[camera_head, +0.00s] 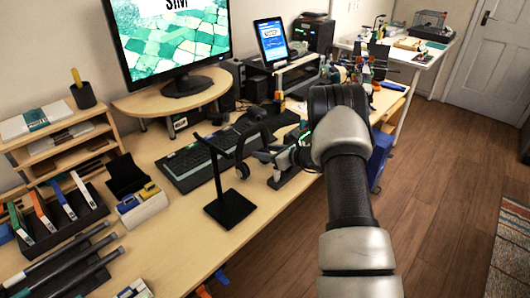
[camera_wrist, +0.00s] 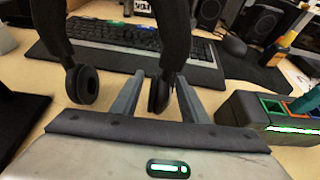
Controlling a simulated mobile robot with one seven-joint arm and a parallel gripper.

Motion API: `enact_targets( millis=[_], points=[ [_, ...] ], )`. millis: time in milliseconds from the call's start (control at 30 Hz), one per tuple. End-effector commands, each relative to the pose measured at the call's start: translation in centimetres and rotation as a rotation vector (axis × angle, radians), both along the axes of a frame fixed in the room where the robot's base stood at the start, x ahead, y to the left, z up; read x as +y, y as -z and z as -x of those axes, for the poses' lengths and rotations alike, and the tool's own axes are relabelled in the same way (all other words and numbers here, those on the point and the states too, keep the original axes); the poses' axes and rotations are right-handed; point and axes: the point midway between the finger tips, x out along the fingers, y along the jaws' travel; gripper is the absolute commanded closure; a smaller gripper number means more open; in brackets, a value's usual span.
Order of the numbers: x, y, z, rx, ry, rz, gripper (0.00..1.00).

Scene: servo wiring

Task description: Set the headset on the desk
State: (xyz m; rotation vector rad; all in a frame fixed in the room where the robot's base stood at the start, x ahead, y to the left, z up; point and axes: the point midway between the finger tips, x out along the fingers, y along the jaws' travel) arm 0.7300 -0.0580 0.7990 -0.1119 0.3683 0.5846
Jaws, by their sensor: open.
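The black headset (camera_wrist: 82,84) stands upright in the wrist view, its band running out of the top edge. One ear cup is left of my gripper (camera_wrist: 160,88); the other is between my two open grey fingers. In the head view the headset (camera_head: 243,170) is just right of a black headset stand (camera_head: 231,209), apart from its post, with my gripper (camera_head: 266,156) reaching it from the right. The ear cups are low over the wooden desk (camera_head: 180,240); I cannot tell whether they touch it. My arm hides part of this area.
A keyboard (camera_head: 190,165) on a dark mat lies behind the headset. A box with coloured slots (camera_wrist: 270,112) is close to the right of my gripper. A monitor (camera_head: 170,40) stands at the back. The desk in front of the stand is mostly clear.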

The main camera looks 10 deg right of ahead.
Motion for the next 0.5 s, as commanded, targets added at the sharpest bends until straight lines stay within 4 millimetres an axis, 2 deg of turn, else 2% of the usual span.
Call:
enact_targets(
  millis=[167, 500],
  points=[
    [-0.5, -0.7, 0.5, 0.0, 0.002, 0.0, 0.6],
    [-4.2, -3.4, 5.9, 0.0, 0.003, 0.0, 0.6]
  ],
)
